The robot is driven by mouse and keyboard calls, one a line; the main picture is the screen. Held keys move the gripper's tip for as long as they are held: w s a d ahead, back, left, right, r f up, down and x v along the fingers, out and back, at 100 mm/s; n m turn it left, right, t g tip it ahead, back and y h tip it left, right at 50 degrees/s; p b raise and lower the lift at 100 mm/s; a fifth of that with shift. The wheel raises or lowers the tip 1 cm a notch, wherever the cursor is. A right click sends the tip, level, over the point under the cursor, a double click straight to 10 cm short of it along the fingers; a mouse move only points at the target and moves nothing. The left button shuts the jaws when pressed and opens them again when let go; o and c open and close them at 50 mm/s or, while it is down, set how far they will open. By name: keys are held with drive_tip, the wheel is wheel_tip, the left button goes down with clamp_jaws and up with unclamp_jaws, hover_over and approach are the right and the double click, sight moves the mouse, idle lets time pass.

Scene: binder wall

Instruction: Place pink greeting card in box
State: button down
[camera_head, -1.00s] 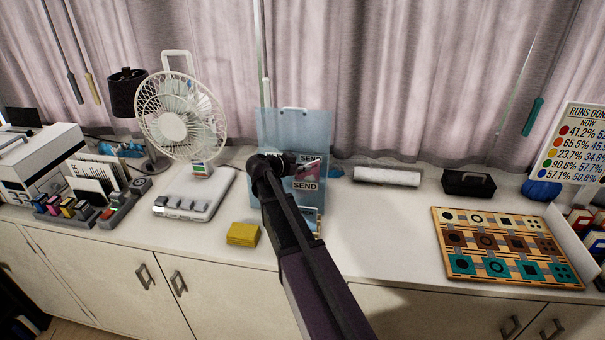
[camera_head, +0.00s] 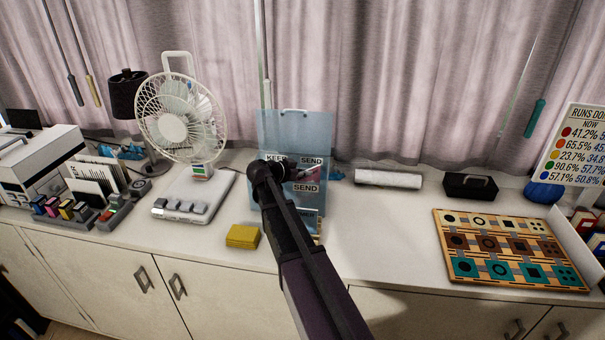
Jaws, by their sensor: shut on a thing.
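My gripper (camera_head: 287,171) is at the blue see-through panel in the middle of the counter, its fingers mostly hidden behind my own wrist. It is shut on a small pink piece, which I take for the pink greeting card (camera_head: 304,175); only a sliver shows at the right of the gripper, between two white "SEND" labels. The blue panel (camera_head: 284,124) stands upright and also bears a "KEEP" label at its left. I cannot tell which part here is the box, or whether the card touches the panel.
A white fan (camera_head: 173,128) stands left of the panel, with a yellow pad (camera_head: 243,236) in front. A white roll (camera_head: 388,178), a black case (camera_head: 470,186) and a patterned board (camera_head: 508,250) lie to the right. The counter between panel and board is clear.

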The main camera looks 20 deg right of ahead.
drive_tip(key=c, duration=0.8)
unclamp_jaws()
drive_tip(key=shift+r, duration=0.1)
drive_tip(key=shift+r+p, duration=0.65)
drive_tip(key=shift+p, duration=0.2)
drive_tip(key=p+v, duration=0.4)
drive_tip(key=v, duration=0.8)
drive_tip(key=shift+f, duration=0.1)
